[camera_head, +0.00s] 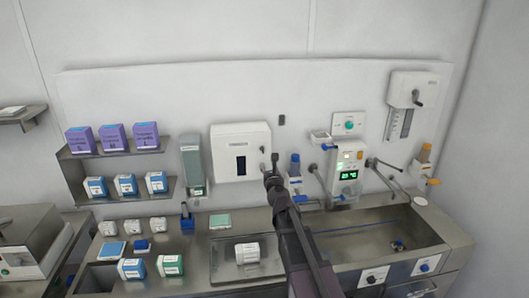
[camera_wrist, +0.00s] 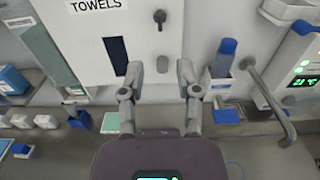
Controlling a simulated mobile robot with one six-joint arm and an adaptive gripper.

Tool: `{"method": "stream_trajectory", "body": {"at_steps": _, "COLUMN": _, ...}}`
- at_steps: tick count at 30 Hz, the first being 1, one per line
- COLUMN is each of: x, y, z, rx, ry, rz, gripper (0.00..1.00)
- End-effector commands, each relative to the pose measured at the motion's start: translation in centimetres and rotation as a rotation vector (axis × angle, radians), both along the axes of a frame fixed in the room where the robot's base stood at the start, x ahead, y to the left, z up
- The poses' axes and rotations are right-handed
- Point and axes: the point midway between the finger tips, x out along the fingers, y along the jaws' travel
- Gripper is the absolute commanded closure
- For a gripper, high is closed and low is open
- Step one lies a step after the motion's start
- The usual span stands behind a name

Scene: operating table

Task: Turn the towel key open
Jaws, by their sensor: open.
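The white towel dispenser (camera_head: 228,171) hangs on the wall panel. In the wrist view the dispenser (camera_wrist: 85,55) carries the label TOWELS and a dark slot. A small grey key-like knob (camera_wrist: 160,18) sticks out near its right edge. My gripper (camera_head: 269,164) is at the dispenser's right edge.
A blue-capped bottle (camera_head: 295,165) in a holder (camera_wrist: 226,112) stands close to the right. A bent metal tube (camera_wrist: 268,100) and a unit with a green display (camera_head: 348,172) are beyond it. A green-grey dispenser (camera_head: 192,165) hangs left. The counter below holds several boxes and a tray (camera_head: 222,272).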

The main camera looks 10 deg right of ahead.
Motion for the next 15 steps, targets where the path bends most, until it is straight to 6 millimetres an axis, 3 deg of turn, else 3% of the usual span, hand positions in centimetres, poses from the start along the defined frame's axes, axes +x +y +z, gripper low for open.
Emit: {"method": "stream_trajectory", "body": {"at_steps": 15, "x": 7.7, "y": 0.1, "z": 0.0, "rx": 0.000, "ry": 0.000, "rz": 0.001, "gripper": 0.57}}
